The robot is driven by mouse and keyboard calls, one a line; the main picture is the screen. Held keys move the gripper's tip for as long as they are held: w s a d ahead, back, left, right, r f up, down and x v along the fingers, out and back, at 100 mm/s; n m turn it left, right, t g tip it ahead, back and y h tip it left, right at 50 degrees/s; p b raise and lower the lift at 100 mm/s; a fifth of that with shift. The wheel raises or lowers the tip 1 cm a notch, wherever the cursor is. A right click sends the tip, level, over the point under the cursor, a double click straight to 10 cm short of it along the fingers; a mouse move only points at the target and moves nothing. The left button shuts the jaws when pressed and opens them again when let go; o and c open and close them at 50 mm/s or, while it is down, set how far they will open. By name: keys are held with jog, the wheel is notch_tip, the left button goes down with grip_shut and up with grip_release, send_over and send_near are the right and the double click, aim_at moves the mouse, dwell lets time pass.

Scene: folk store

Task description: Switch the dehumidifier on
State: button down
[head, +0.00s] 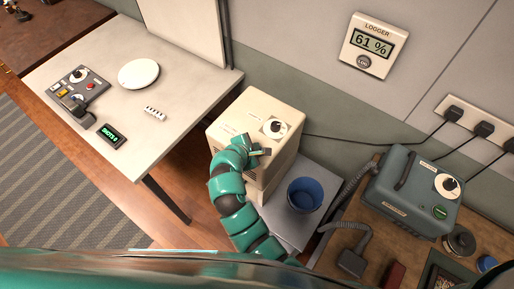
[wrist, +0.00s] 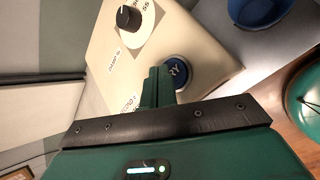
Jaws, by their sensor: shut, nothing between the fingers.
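The dehumidifier (head: 235,119) is a cream box standing right of the white table in the head view. Its top bears a black-and-white dial (head: 275,128), which also shows in the wrist view (wrist: 130,18). A round blue button (wrist: 178,69) with white letters, partly hidden and ending in "RY", sits on the same face in the wrist view. My gripper (head: 262,151) is shut and empty over the front part of that top. In the wrist view my fingertips (wrist: 158,72) overlap the button's left edge; I cannot tell whether they touch it.
A blue bucket (head: 304,194) stands on a grey surface right of the dehumidifier. A grey-blue unit (head: 405,192) with a dial and green button stands farther right. Cables run along the wall to the sockets (head: 482,128).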

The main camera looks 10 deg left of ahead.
jog(key=shift+r, duration=0.1)
notch_tip(320, 180, up, 3)
jog(key=p, duration=0.3)
jog(key=shift+r+p, duration=0.35)
jog(key=shift+r, duration=1)
